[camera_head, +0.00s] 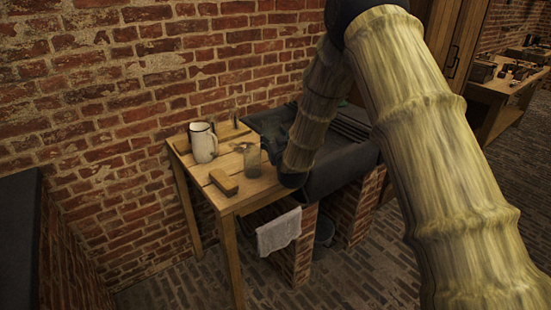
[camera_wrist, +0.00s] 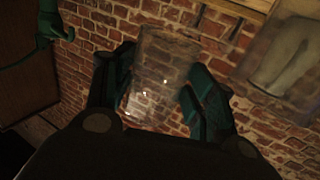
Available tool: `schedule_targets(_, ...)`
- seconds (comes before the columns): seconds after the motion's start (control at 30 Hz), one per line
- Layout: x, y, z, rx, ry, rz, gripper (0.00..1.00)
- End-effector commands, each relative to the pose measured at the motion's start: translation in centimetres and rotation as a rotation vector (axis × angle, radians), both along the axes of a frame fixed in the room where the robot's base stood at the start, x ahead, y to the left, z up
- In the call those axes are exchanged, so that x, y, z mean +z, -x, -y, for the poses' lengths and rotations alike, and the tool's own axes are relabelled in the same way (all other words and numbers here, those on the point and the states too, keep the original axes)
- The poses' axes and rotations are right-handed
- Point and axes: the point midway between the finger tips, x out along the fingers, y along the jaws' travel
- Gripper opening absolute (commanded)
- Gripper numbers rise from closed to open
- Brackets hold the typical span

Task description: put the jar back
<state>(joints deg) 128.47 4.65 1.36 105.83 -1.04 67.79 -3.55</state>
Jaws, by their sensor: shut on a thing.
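In the wrist view my gripper (camera_wrist: 155,88) has its dark green fingers on either side of a clear glass jar (camera_wrist: 165,52) and is shut on it. The jar looks empty, and the brick wall shows through it. What lies under the jar is not visible. Another glass jar (camera_head: 252,162) stands upright on the wooden table (camera_head: 205,172), right of a white enamel jug (camera_head: 203,145).
A wooden block (camera_head: 223,182) lies near the table's front edge. A dark sink (camera_head: 340,165) adjoins the table, with a white towel (camera_head: 279,231) below. In the wrist view a translucent box-like thing (camera_wrist: 285,55) is at the right, and a green pipe-like fitting (camera_wrist: 47,25) is at upper left.

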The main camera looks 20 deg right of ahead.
Motion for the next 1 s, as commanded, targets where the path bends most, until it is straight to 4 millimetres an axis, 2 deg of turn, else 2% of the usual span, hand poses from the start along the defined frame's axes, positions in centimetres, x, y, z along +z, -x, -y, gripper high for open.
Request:
schedule_targets(0.1,-2.0,0.2,1.8,-0.019,0.000,-0.004,0.21)
schedule_targets(0.2,-3.5,0.2,2.4,-0.026,0.001,-0.007,0.21)
schedule_targets(0.53,-5.4,0.0,2.4,-0.026,0.001,-0.006,0.21)
schedule_targets(0.8,-8.4,0.0,2.2,-0.023,0.001,-0.007,0.21)
schedule_targets(1.0,-8.9,0.0,2.1,-0.022,0.000,-0.005,0.21)
